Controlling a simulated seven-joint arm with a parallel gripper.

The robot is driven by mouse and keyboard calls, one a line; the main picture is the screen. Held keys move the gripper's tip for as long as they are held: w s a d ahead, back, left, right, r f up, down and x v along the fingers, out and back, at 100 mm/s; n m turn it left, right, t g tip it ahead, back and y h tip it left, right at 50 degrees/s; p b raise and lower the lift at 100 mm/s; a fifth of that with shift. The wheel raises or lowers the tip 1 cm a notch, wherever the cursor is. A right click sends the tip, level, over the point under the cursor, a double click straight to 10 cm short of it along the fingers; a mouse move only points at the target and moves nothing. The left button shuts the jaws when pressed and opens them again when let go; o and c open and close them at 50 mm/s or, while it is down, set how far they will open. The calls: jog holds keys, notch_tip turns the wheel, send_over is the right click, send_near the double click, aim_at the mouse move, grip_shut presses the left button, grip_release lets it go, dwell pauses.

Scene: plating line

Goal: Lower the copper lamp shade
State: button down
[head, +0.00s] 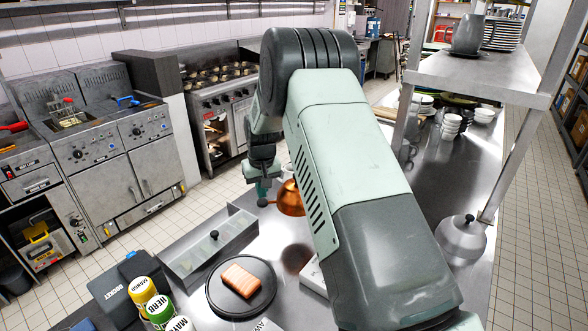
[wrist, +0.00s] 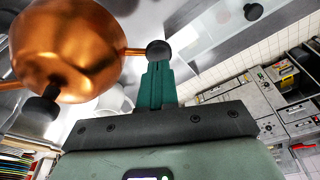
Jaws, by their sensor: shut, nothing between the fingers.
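The copper lamp shade (head: 290,199) hangs above the steel counter in the head view, partly hidden behind my arm. It fills the upper left of the wrist view (wrist: 66,45). A thin copper arm runs from its side to a round black knob (head: 263,202), which also shows in the wrist view (wrist: 158,49). Another black knob (wrist: 40,108) shows below the shade in the wrist view. My gripper (wrist: 157,68) is shut and empty, its teal fingertips right at the side knob; I cannot tell whether they touch. In the head view my gripper (head: 262,190) is just above that knob.
A plate (head: 213,301) with a salmon-coloured piece stands on the counter. Beside it are a lidded steel tray (head: 180,266) and labelled bottles (head: 142,291). A grey dome with a black knob (head: 462,240) is at right, under a raised shelf (head: 470,76).

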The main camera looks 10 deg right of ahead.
jog(key=w+v, duration=0.1)
jog(key=v, duration=0.6)
jog(key=shift+w+a+r, duration=0.2)
jog(key=shift+w+r, duration=0.05)
jog(key=shift+r, duration=0.2)
jog(key=shift+r, duration=0.15)
jog(key=s+d+r+m+t, duration=0.1)
jog(key=s+d+r, duration=0.2)
jog(key=s+r, duration=0.6)
jog(key=s+d+r, duration=0.2)
jog(key=s+r, duration=0.6)
jog(key=r, duration=0.2)
jog(key=s+d+t, duration=0.1)
jog(key=s+d, duration=0.1)
jog(key=s, duration=1)
jog(key=s+d+r+m+t, duration=0.1)
jog(key=s+d, duration=0.1)
jog(key=s, duration=1)
jog(key=shift+s+d+r+m+h, duration=0.3)
